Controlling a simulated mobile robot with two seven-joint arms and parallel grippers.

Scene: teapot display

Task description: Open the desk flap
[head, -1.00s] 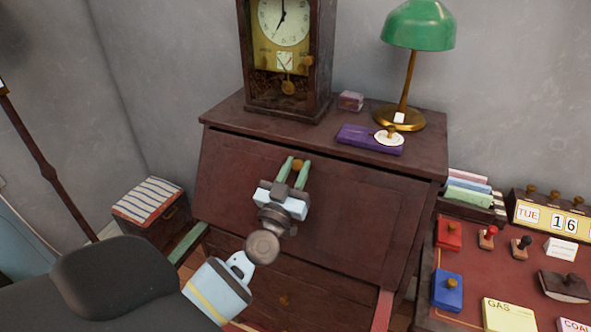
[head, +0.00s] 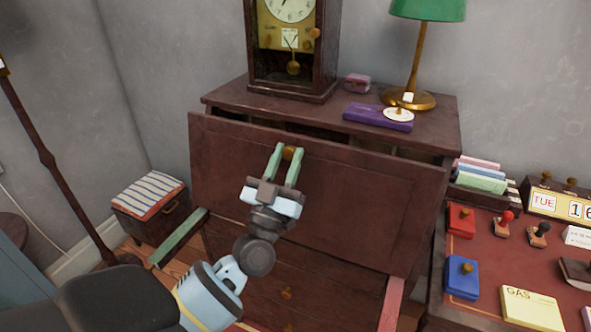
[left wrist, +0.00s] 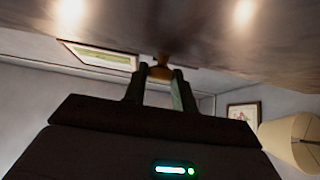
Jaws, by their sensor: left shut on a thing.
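The dark wooden desk flap (head: 350,196) is tilted outward at the top, with a dark gap behind its upper edge. My left gripper (head: 287,160) is shut on the small brass knob (head: 289,153) near the flap's top edge. In the left wrist view the gripper's fingers (left wrist: 160,82) reach the knob (left wrist: 160,71), with the flap's surface (left wrist: 190,25) above them. The inside of the desk is mostly hidden behind the flap. My right gripper is not in view.
A clock (head: 291,45), a purple box (head: 378,117) and a green lamp (head: 420,50) stand on the desk top. A green support arm (head: 180,238) and a red one (head: 391,303) stick out below the flap. A striped stool (head: 148,196) stands left, a cluttered red table (head: 490,262) right.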

